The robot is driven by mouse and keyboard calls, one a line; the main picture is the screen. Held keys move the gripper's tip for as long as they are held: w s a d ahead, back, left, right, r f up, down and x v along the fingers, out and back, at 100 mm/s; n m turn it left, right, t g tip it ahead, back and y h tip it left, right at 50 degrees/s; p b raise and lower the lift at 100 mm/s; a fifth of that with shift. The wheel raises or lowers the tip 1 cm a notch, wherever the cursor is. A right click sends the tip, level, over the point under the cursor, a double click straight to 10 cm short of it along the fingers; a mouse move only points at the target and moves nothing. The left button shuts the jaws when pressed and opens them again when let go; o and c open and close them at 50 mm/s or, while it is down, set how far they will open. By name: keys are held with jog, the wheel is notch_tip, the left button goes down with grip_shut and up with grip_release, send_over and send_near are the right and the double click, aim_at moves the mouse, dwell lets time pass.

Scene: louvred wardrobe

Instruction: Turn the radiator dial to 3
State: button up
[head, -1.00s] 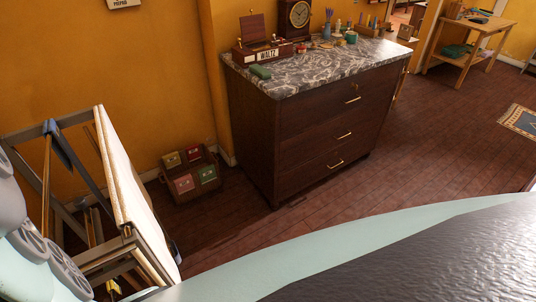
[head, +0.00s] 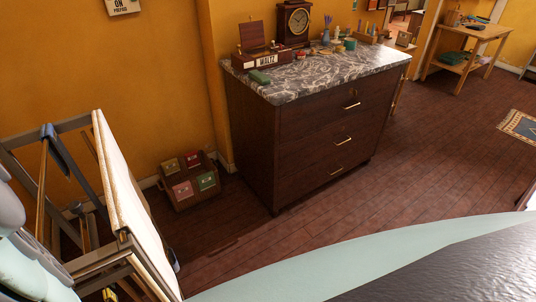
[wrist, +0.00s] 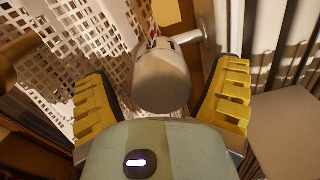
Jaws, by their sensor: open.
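The radiator dial (wrist: 162,84) is a pale, rounded cylinder in the middle of the wrist view, joined to a short pipe at its upper right. No number can be read on it. My gripper (wrist: 166,92) is open, with one yellow-padded finger on each side of the dial. The dial is between the fingers, and a gap shows on both sides. I cannot tell how deep it sits between them. The head view shows neither the dial nor the gripper.
White ribbed panels, apparently the radiator (wrist: 290,45), stand close on the right in the wrist view. A pale perforated lattice (wrist: 85,45) is at upper left. In the head view, a marble-topped chest (head: 310,140), a box of cards (head: 190,190) and a framed rack (head: 125,190) surround open floor.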

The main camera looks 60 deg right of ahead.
jog(key=shift+o, duration=0.2)
jog(key=c, duration=1.2)
jog(key=shift+c, duration=0.2)
